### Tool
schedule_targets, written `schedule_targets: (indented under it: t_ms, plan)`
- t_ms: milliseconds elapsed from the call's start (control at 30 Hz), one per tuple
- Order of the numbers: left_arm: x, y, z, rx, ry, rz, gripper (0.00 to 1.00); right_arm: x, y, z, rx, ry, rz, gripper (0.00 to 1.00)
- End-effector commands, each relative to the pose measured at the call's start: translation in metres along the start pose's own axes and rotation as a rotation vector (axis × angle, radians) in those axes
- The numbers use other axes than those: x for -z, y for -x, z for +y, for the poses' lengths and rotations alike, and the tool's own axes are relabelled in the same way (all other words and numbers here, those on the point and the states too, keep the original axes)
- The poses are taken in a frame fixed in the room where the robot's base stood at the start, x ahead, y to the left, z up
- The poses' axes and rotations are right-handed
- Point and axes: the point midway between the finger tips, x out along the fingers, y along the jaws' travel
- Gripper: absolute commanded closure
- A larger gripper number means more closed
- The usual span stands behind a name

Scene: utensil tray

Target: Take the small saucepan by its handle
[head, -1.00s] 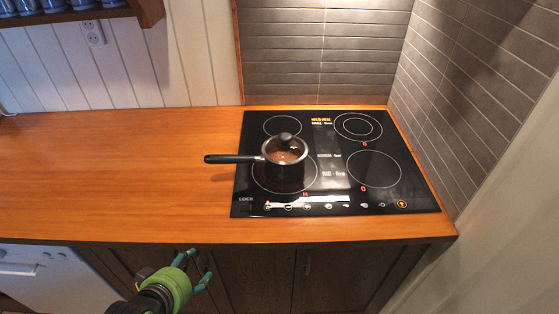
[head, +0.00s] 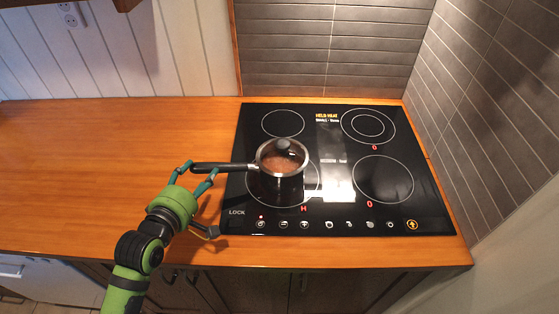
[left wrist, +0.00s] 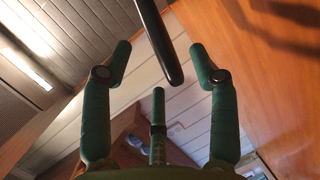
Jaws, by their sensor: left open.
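The small saucepan (head: 281,172) stands on the front left burner of the hob, with a lid on it and brownish contents showing through. Its black handle (head: 226,167) points left, past the hob edge and over the wooden counter. My left gripper (head: 196,174) is open at the handle's outer end, with one finger on the far left side and one on the near side in the head view. In the left wrist view the handle (left wrist: 161,45) comes down between the spread fingers of the left gripper (left wrist: 157,55). I cannot tell whether they touch it. My right gripper is not in view.
The black glass hob (head: 340,222) has other burners, all bare. The wooden counter (head: 90,160) to the left is clear. A tiled wall (head: 500,120) closes off the right side, and another stands behind the hob.

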Motion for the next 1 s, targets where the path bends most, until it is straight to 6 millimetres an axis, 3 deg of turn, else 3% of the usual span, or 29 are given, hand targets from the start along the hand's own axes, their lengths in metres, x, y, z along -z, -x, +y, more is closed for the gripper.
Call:
schedule_targets:
  t_ms: [433,767,800,933,1000]
  plan:
    - [-0.004,-0.052,0.003,-0.001,0.000,0.000,0.40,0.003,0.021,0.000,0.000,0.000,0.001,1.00]
    - [-0.004,-0.060,0.001,0.000,-0.001,0.000,0.40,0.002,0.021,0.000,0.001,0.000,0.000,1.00]
    - [-0.004,-0.060,0.001,0.000,-0.001,0.000,0.44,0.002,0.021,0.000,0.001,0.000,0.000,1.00]
    - [-0.004,-0.060,0.001,0.000,0.000,0.000,0.96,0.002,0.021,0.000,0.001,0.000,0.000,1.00]
    - [-0.004,-0.060,0.001,0.000,0.000,0.000,1.00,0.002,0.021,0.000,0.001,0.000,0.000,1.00]
